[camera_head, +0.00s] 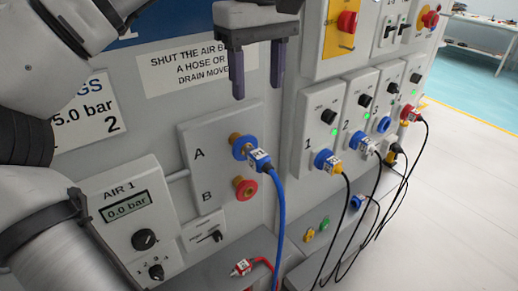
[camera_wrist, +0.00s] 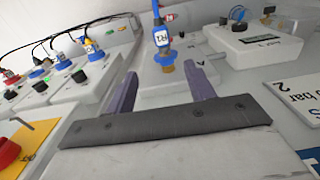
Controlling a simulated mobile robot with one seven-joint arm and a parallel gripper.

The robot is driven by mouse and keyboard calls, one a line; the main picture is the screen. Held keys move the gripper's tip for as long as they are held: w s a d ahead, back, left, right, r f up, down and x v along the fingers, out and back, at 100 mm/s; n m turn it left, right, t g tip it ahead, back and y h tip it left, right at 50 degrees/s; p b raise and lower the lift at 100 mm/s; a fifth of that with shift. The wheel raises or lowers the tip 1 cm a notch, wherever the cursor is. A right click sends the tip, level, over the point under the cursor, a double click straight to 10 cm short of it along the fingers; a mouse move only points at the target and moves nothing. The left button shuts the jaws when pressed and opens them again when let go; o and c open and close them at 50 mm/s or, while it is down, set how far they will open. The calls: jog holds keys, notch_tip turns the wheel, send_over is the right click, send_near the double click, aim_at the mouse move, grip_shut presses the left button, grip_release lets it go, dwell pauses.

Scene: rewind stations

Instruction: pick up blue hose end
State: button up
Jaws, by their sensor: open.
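The blue hose end (camera_head: 258,160) has a white label and sits at the brass fitting of port A on the wall panel (camera_head: 215,185), with its blue hose (camera_head: 278,220) hanging down. In the wrist view the blue hose end (camera_wrist: 161,36) shows upside down with the brass fitting below it, between my fingers in the picture. My gripper (camera_head: 258,92) is open and empty. In the head view it hangs above the hose end, apart from it. It also shows in the wrist view (camera_wrist: 160,90). How far the fingers are from the hose end in depth is unclear.
A red-ringed port B (camera_head: 245,188) is just below port A. A red hose end (camera_head: 242,267) lies on the ledge. Several black cables with plugs (camera_head: 328,161) hang at the right. An AIR 1 box (camera_head: 128,215) with a gauge showing 0.0 bar is at the left.

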send_over(260, 154)
jog(key=f, duration=0.5)
jog(key=f+b, duration=0.1)
jog(key=f, duration=0.1)
jog(key=shift+w+a+f, duration=0.15)
jog(key=shift+w+f, duration=0.15)
jog(key=shift+s+f+p, duration=0.15)
jog(key=shift+f+p, duration=0.25)
jog(key=shift+f, duration=0.95)
jog(key=shift+s+f+p, duration=0.1)
jog(key=shift+f+p, duration=0.25)
jog(key=shift+f, duration=1)
jog(key=c, duration=1.1)
jog(key=shift+r, duration=0.1)
